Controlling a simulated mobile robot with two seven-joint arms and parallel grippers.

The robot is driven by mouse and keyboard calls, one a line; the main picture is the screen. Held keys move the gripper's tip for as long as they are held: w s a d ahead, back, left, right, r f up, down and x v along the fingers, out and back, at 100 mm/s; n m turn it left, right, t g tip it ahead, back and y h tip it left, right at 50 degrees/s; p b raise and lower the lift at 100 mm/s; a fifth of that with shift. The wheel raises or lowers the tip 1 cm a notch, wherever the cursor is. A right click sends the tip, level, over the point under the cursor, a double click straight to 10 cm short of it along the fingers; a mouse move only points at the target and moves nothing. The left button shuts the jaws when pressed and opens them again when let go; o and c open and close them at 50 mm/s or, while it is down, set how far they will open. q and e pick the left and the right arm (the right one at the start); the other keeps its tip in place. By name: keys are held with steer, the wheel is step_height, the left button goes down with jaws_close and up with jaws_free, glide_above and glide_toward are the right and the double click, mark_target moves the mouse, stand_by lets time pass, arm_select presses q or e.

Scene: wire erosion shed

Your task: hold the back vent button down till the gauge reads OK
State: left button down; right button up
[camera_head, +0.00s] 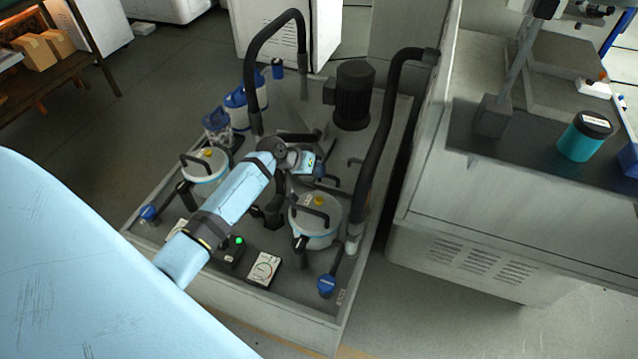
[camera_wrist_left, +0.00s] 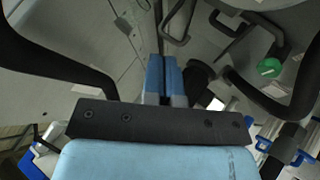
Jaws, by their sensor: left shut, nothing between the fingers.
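My left gripper (camera_head: 311,160) reaches over the middle of the low grey skid. Its blue fingers (camera_wrist_left: 163,74) are shut together and empty in the left wrist view. A round green button (camera_wrist_left: 270,67) shows in that view, up and to the right of the fingertips and apart from them. A small green light or button (camera_head: 239,240) shows on a dark box in the head view; I cannot tell whether it is the same one. A white dial gauge (camera_head: 265,268) stands at the skid's front; its reading is too small to tell. A back vent button is not clear in the head view. My right gripper is out of view.
Two lidded pots (camera_head: 205,165) (camera_head: 318,229) stand on either side of my arm. Thick black hoses (camera_head: 385,130) arch at the back and right. A dark motor (camera_head: 353,96) stands behind. A grey cabinet (camera_head: 475,222) borders the right.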

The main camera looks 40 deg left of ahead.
arm_select(q)
steer(key=b, duration=0.7)
glide_above(317, 198)
step_height(317, 198, down, 7)
steer(key=shift+w+r, duration=0.1)
steer(key=shift+f, duration=0.8)
steer(key=shift+f, duration=0.2)
stand_by(0.6)
steer(key=shift+f, duration=0.3)
steer(key=shift+f, duration=0.55)
stand_by(1.7)
